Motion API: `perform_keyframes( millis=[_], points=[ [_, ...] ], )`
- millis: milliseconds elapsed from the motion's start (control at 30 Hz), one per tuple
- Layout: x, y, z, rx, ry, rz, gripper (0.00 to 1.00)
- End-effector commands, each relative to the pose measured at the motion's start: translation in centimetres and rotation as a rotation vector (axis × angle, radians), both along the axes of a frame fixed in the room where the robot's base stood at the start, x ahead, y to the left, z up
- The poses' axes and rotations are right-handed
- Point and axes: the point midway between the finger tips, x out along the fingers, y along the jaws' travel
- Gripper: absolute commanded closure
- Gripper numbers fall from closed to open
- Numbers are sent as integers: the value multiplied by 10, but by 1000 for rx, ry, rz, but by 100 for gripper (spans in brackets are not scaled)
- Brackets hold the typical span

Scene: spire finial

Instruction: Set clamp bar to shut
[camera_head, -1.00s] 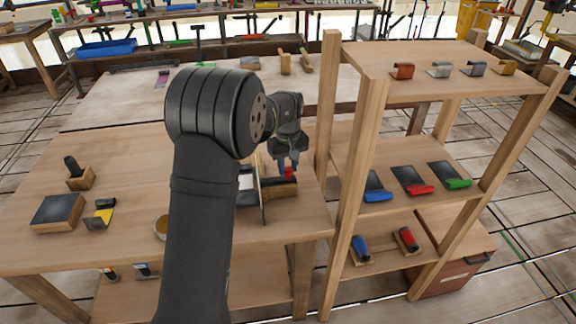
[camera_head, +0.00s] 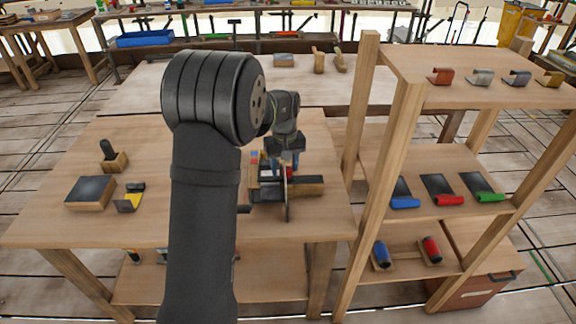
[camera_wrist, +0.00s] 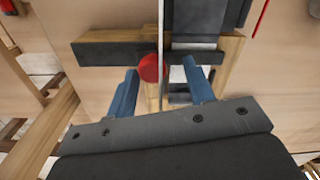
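The clamp fixture (camera_head: 308,190) stands near the right end of the table, with wooden blocks, dark bars and a thin upright plate (camera_head: 288,208). In the wrist view a round red knob (camera_wrist: 151,68) sits by the plate's edge, over a dark bar (camera_wrist: 112,53). I take the knob to belong to the clamp bar; how it joins is hidden. My gripper (camera_head: 284,162) is over the fixture, pointing down. Its blue fingers (camera_wrist: 162,84) are apart with the knob between their tips, closer to the left finger. I cannot tell whether that finger touches it.
A wooden shelf unit (camera_head: 400,130) stands close on the right, with hooks and coloured-handled pieces on it. On the table's left are a dark-topped block (camera_head: 90,193), a small block with a black knob (camera_head: 112,160) and a yellow-and-black piece (camera_head: 130,200). The table's front left is clear.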

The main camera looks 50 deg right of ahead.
Motion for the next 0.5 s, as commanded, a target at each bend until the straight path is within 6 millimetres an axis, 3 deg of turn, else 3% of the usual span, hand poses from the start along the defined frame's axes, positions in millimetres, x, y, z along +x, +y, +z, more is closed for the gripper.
perform_keyframes(
  millis=[333,500],
  points=[
    [-2,-2,3,-2,2,-2,50],
    [-2,-2,26,-5,1,-2,50]
  ],
)
